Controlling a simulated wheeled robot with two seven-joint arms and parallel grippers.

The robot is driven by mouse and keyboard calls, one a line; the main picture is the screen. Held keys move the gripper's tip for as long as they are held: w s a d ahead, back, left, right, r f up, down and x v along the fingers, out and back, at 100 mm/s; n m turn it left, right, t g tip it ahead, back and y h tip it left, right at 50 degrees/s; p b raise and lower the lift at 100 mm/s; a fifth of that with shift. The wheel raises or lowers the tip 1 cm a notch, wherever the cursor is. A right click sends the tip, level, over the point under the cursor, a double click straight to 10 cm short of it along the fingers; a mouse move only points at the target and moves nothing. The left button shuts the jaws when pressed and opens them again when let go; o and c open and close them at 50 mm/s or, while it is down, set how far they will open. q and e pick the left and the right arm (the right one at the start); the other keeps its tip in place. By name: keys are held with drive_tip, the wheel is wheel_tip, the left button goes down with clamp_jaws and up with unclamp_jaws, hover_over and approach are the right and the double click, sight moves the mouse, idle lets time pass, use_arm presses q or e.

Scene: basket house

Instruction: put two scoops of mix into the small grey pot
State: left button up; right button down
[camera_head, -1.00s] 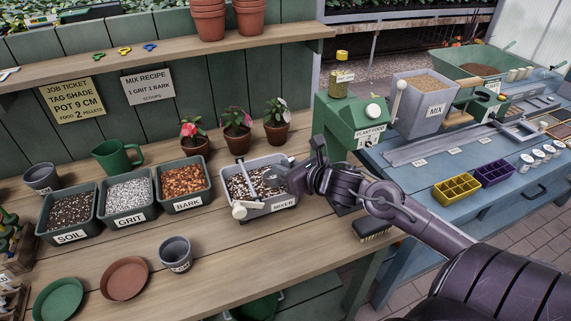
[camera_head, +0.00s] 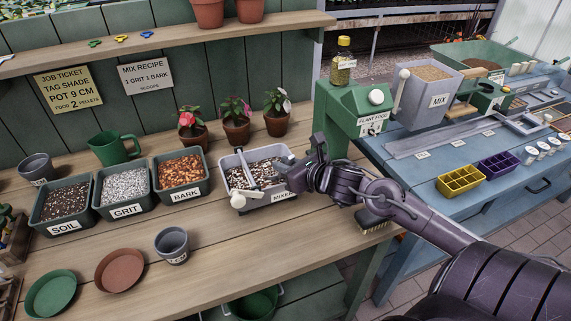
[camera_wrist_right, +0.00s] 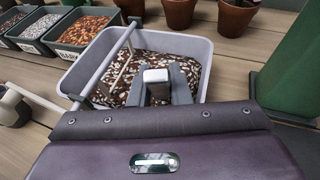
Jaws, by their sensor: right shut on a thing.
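A grey pot (camera_head: 172,246) with a label stands at the front of the bench. A similar grey pot (camera_head: 37,169) stands at the back left. The grey mixer tub (camera_head: 276,206) holds a brown, black and white mix (camera_head: 262,172); the wrist view shows this mix (camera_wrist_right: 190,70) too. My right gripper (camera_head: 287,178) is over the tub's right side. In the wrist view my right gripper (camera_wrist_right: 155,88) is shut on a pale, square-ended thing, perhaps a scoop handle (camera_wrist_right: 155,75). Its lower part is hidden. My left gripper is out of view.
Soil (camera_head: 66,203), grit (camera_head: 124,190) and bark (camera_head: 180,173) bins stand left of the tub. Potted flowers (camera_head: 237,130) stand behind it. The green plant food dispenser (camera_head: 352,110) is close on the right. A brush (camera_head: 372,221) lies near the bench's right end.

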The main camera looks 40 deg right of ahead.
drive_tip(key=shift+s+d+r+t+p, duration=0.15)
drive_tip(key=shift+r+t+p, duration=0.3)
drive_tip(key=shift+r, duration=1.3)
drive_tip(key=shift+s+a+r+t+p, duration=0.15)
drive_tip(key=shift+r+p, duration=0.45)
drive_tip(key=shift+r, duration=1.15)
drive_tip(key=shift+s+d+r+t+p, duration=0.15)
drive_tip(key=shift+r+t+p, duration=0.3)
drive_tip(key=shift+r, duration=1.3)
drive_tip(key=shift+s+f, duration=0.1)
